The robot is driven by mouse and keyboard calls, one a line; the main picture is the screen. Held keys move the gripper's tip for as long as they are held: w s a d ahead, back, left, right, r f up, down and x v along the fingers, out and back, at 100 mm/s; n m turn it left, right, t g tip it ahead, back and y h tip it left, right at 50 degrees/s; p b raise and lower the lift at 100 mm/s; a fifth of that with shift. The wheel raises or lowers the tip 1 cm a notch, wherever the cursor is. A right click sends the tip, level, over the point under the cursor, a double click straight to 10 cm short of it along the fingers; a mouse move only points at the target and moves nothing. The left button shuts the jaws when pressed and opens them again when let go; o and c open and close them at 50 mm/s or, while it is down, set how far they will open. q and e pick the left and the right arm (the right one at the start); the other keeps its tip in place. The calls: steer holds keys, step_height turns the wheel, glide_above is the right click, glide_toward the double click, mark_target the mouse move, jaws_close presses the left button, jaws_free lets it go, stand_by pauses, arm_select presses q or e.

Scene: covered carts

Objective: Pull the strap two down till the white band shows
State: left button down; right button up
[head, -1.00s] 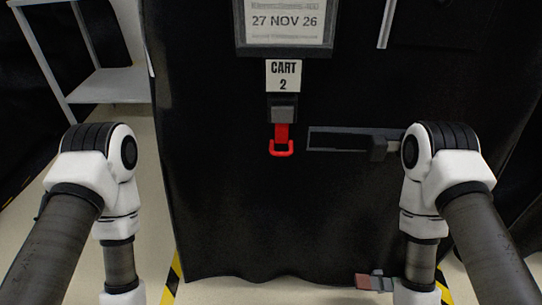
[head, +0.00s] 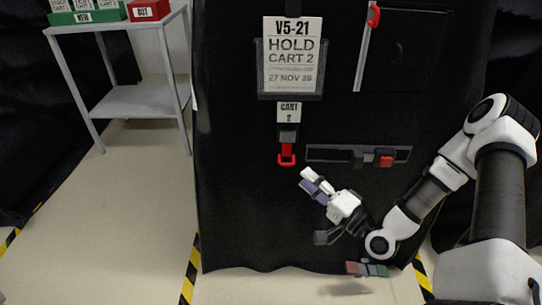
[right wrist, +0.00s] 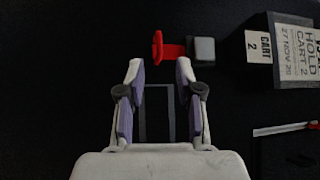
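The strap of cart two is a red strap with a loop end (head: 287,153). It hangs from a grey buckle (head: 288,136) under the white CART 2 tag (head: 289,112) on the black cover. No white band shows on it. My right gripper (head: 308,180) is just below and right of the loop in the head view. In the right wrist view the gripper (right wrist: 159,66) is open and empty. My left gripper is out of view.
A HOLD CART 2 sign (head: 291,68) hangs above the tag. A dark slotted bar (head: 330,153) with a red block (head: 384,160) is right of the strap. A grey shelf (head: 130,101) stands at left. Another small red-and-grey piece (head: 367,268) is low on the cover.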

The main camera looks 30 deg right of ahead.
mark_target(287, 164)
steer(key=b+x, duration=0.3)
steer(key=x, duration=0.4)
steer(key=shift+w+a, duration=0.2)
steer(key=shift+w, duration=0.15)
jaws_close()
